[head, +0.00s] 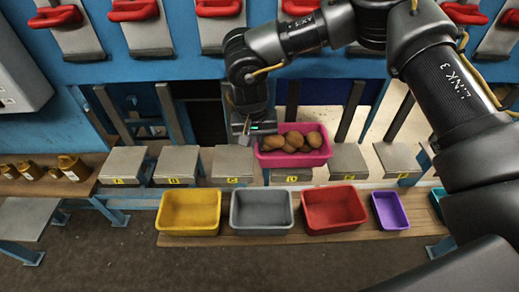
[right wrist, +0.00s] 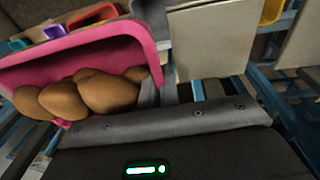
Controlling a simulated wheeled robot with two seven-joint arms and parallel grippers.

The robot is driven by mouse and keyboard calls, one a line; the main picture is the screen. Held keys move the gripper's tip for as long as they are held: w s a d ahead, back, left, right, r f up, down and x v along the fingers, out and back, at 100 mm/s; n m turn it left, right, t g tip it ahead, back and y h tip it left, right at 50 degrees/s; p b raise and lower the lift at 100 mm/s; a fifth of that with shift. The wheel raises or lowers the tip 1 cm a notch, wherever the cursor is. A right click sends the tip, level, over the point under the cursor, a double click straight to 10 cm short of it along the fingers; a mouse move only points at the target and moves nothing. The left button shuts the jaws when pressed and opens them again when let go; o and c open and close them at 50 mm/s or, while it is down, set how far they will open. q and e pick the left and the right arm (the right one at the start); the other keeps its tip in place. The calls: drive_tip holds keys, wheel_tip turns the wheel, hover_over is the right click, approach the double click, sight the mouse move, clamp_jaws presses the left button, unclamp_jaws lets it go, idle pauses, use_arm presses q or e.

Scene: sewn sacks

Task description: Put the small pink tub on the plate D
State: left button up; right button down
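The pink tub (head: 293,158), full of brown potato-like lumps, is over plate D (head: 291,176) in the head view. Its base hides most of that plate, and I cannot tell whether it touches it. My right gripper (head: 252,138) is at the tub's left side. In the right wrist view, the gripper (right wrist: 160,92) has one finger inside and one outside the tub wall, shut on it. The tub (right wrist: 110,32) fills the upper left there and looks upright in the head view. My left gripper is not in view.
Plates A (head: 122,165), B (head: 176,165), C (head: 232,163) and others at the right are bare. Yellow (head: 189,231), grey (head: 262,229), red (head: 335,227) and purple (head: 391,223) tubs stand empty on the lower front shelf. Brass-coloured weights (head: 73,168) are at far left.

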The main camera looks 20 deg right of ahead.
drive_tip(key=f, duration=0.3)
drive_tip(key=shift+d+f+p, duration=0.1)
drive_tip(key=shift+d+p, duration=0.25)
drive_tip(key=shift+w+f, duration=0.1)
drive_tip(key=shift+f, duration=0.1)
drive_tip(key=shift+f, duration=0.15)
drive_tip(key=c, duration=1.6)
unclamp_jaws()
drive_tip(key=shift+c, duration=0.2)
drive_tip(key=shift+a, duration=0.1)
